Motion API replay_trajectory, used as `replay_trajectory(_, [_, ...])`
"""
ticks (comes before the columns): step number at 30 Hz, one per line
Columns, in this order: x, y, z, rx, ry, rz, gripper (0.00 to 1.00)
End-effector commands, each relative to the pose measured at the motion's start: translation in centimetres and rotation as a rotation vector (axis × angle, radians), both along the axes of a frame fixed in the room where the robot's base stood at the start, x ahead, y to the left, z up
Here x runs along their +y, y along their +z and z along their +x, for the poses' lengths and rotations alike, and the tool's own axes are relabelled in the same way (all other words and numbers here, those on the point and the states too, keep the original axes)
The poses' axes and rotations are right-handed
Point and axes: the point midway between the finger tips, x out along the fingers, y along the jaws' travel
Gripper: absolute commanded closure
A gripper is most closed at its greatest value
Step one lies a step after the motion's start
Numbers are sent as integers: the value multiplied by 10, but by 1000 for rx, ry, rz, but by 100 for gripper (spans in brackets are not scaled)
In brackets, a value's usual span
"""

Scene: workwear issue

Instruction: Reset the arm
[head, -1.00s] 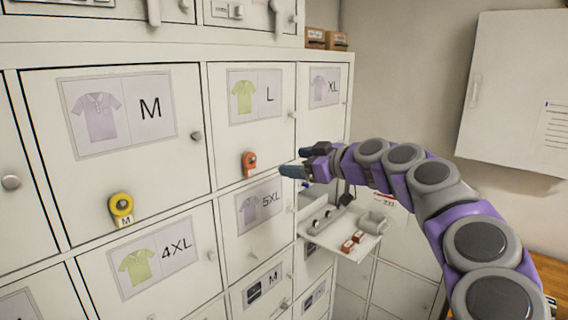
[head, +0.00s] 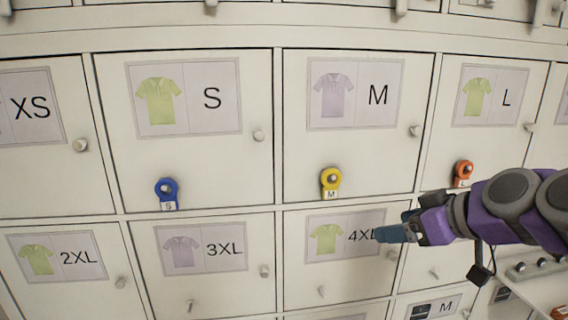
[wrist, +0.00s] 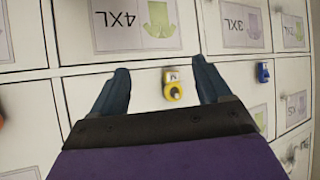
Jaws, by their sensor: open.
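My arm reaches in from the right in the head view. My gripper (head: 400,234) is in front of the 4XL door (head: 300,275), partly covering its label. In the wrist view my gripper (wrist: 160,82) is open, its two dark blue fingers apart with nothing held. The yellow M tag (wrist: 175,92) shows between the fingers in that view, which is upside down. The same yellow tag (head: 330,181) hangs on the M door in the head view. Whether the fingertips touch the doors I cannot tell.
A blue S tag (head: 167,193) hangs on the S door and an orange L tag (head: 463,173) on the L door. Round knobs, such as the M door's (head: 415,131), stick out. A shelf with small items (head: 535,275) juts out at lower right.

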Motion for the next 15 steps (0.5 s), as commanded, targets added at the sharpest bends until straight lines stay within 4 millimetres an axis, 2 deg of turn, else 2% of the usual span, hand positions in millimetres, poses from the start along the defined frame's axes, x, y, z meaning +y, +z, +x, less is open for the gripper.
replay_trajectory(1, [31,-23,-11,79,28,-8,23])
replay_trajectory(3, [64,-51,-29,190,40,-18,23])
replay_trajectory(5, [87,-78,-48,294,39,-31,23])
replay_trajectory(7, [110,-114,-75,424,23,-55,23])
replay_trajectory(9, [126,-148,-105,550,-15,-86,23])
replay_trajectory(11, [133,-177,-133,655,-65,-117,23])
replay_trajectory(12, [135,-197,-153,726,-104,-138,23])
replay_trajectory(15, [131,-238,-200,880,-222,-191,23])
